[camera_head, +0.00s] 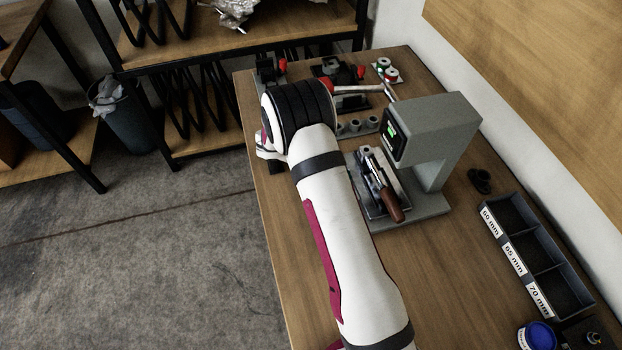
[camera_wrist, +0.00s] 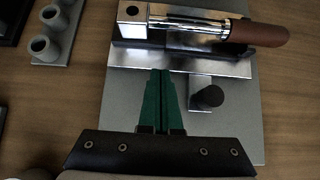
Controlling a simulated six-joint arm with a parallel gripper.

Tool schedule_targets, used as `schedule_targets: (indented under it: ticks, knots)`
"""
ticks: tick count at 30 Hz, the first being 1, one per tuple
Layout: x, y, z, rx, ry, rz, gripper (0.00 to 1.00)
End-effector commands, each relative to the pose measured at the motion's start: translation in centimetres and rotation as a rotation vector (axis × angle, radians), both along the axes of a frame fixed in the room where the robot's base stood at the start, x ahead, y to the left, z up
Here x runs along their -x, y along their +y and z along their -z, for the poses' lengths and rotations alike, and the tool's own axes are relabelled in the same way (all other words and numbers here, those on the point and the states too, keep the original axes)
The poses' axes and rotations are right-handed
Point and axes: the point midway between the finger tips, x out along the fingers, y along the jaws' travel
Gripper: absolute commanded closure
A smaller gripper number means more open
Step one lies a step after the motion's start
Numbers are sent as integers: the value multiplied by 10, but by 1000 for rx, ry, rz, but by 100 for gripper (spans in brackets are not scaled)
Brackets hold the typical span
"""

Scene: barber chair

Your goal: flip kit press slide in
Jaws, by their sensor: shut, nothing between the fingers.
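A grey press (camera_head: 435,120) with a small lit screen stands on the wooden table. On its base (camera_head: 430,215) is a metal slide assembly (camera_head: 366,160) with a brown handle (camera_head: 391,206). In the wrist view the metal slide (camera_wrist: 185,30) lies across the top, its brown handle (camera_wrist: 258,33) pointing right. A dark round knob (camera_wrist: 210,97) sits on the grey plate below it. My gripper (camera_wrist: 161,73) has green fingers, shut together and empty, their tips by the near edge of the metal plate. In the head view my arm hides the gripper.
A three-part tray (camera_head: 535,255) labelled 60, 65 and 70 mm lies at the right. A holder with grey cups (camera_wrist: 45,47) is left of the slide. A blue-lidded jar (camera_head: 537,336) is near the front.

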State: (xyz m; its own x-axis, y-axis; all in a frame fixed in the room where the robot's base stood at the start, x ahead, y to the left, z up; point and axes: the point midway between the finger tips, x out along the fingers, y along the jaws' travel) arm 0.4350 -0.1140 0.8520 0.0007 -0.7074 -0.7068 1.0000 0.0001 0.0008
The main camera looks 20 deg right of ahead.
Motion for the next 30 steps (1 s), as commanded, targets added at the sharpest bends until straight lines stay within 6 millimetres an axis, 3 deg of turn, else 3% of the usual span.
schedule_targets:
  ticks: [3, 7, 19, 23, 27, 30]
  knots:
    - [1, -27, 0, 0, 1, 4, 100]
    - [1, -43, 0, 0, 1, 1, 100]
    - [1, -48, 0, 0, 1, 0, 100]
    - [0, -38, 0, 0, 1, -2, 100]
    - [0, -8, 0, -1, 1, -6, 100]
    - [0, 11, -17, -1, -4, -4, 100]
